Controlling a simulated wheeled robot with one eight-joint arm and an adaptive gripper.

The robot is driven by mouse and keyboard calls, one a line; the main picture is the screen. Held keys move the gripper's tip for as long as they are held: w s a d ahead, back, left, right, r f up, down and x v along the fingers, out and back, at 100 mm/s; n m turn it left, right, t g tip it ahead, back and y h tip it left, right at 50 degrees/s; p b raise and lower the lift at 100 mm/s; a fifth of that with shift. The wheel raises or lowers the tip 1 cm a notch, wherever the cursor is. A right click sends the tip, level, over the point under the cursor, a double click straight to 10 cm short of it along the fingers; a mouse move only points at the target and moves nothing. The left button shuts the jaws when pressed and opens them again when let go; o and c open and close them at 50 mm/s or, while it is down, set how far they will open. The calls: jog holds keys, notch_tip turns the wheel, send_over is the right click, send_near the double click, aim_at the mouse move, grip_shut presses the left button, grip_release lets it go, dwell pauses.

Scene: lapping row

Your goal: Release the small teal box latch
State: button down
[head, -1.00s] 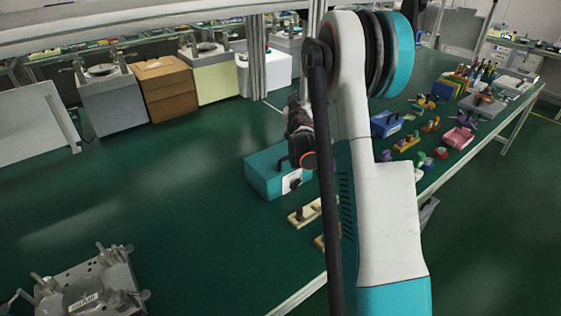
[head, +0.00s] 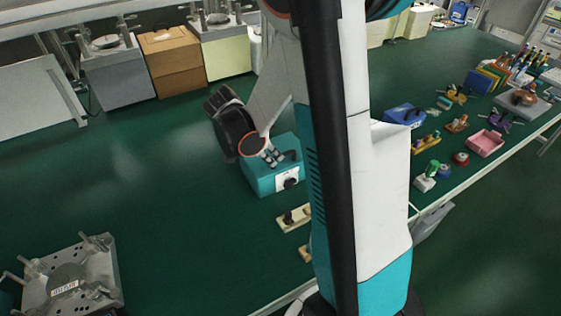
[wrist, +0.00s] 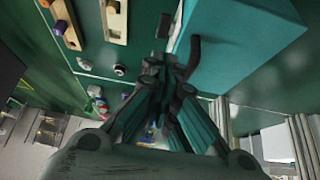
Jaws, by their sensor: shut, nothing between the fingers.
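The small teal box (head: 262,178) stands on the green bench in the head view. Its front carries a white latch plate (head: 281,183) with a dark knob (head: 291,183). A black handle shows by the box top. My gripper (head: 275,158) is at the box, above the latch plate. In the wrist view my gripper (wrist: 165,66) is shut and empty, its tips beside the black handle (wrist: 190,62) of the teal box (wrist: 235,38). A dark part (wrist: 163,26) projects by the box's white-edged face. Whether the fingertips touch the box or handle, I cannot tell.
A wooden strip with knobs (head: 294,218) lies in front of the box, partly behind my arm. A blue box (head: 404,116) and a pink tray (head: 486,144) stand to the right. A metal fixture (head: 70,275) is at front left. The bench left of the box is clear.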

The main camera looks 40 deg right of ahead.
aim_at(295, 180)
jog(key=b+x, duration=0.5)
jog(key=x, duration=0.8)
jog(key=shift+d+f, duration=0.1)
jog(key=shift+d, duration=0.05)
jog(key=shift+s+d+f+t+y+p, duration=0.1)
jog(key=shift+d+f+t+y+p, duration=0.15)
jog(key=shift+y, duration=0.45)
jog(key=shift+s+d+f+t+y+p, duration=0.15)
jog(key=shift+d+y, duration=0.15)
jog(key=shift+y, duration=0.4)
jog(key=shift+s+d+f+y+b, duration=0.1)
jog(key=shift+d+f+y+b, duration=0.25)
jog(key=shift+y, duration=0.35)
jog(key=shift+d, duration=0.1)
jog(key=shift+s, duration=0.15)
jog(key=shift+f+b, duration=0.1)
jog(key=shift+b, duration=0.25)
jog(key=shift+a, duration=0.5)
